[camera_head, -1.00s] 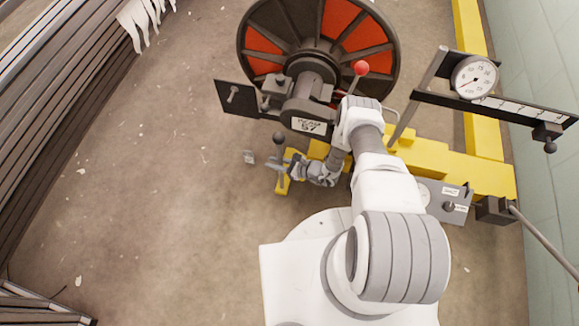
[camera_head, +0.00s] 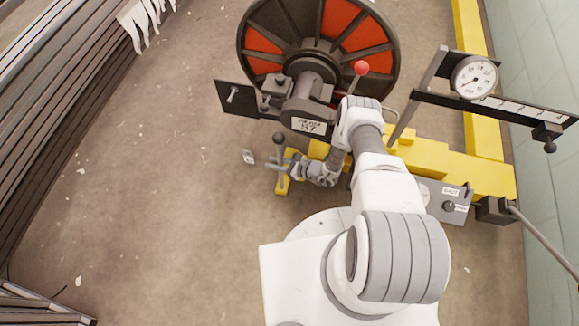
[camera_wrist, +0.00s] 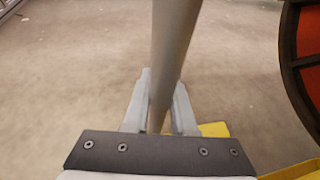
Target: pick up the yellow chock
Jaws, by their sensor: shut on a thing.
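A small yellow piece (camera_head: 283,186), which looks like the chock, is on the floor left of the yellow beam. A grey upright post (camera_wrist: 172,45) with a dark knob stands at it in the head view (camera_head: 280,150). My gripper (camera_head: 281,165) is at this post. In the wrist view my gripper (camera_wrist: 161,88) has its two pale fingers shut around the post, one on each side. A yellow corner (camera_wrist: 213,130) shows below and right of the fingers. Most of the yellow piece is hidden, and I cannot tell whether it touches the floor.
A large reel with red panels (camera_head: 263,43) stands behind, with a red-knobbed lever (camera_head: 361,68). A yellow beam (camera_head: 470,175), a dial gauge (camera_head: 475,77) and a grey control box (camera_head: 445,203) are on the right. Floor there is mostly clear.

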